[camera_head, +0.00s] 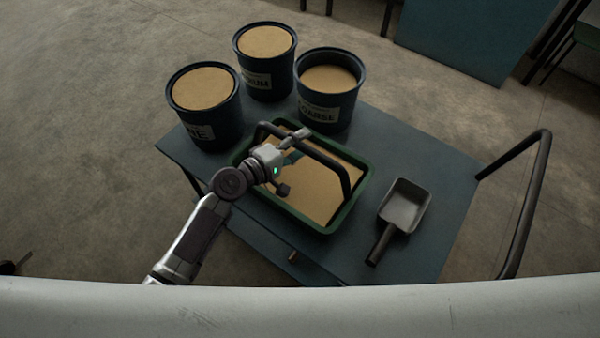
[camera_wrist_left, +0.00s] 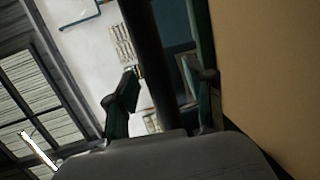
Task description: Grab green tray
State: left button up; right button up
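The green tray (camera_head: 350,213) lies on the blue cart top in the head view, filled with tan sand-like material. A black bar handle (camera_head: 325,160) arches over it. My left gripper (camera_head: 294,160) is over the tray's left part, at the handle. In the left wrist view, the gripper's fingers (camera_wrist_left: 165,100) stand apart, with the black bar (camera_wrist_left: 150,50) between them and visible gaps beside it. The tray's green rim (camera_wrist_left: 202,40) and sand (camera_wrist_left: 265,70) show at the right there. My right gripper is in neither view.
Three dark buckets of tan material, the left (camera_head: 205,110), middle (camera_head: 267,80) and right (camera_head: 328,105), stand behind the tray. A grey scoop (camera_head: 403,210) lies right of it. The cart top (camera_head: 440,170) is clear at far right, beside a black cart rail (camera_head: 528,200).

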pick_arm(q)
grip_shut()
jog(key=shift+w+r, duration=0.15)
jog(key=shift+r, duration=0.2)
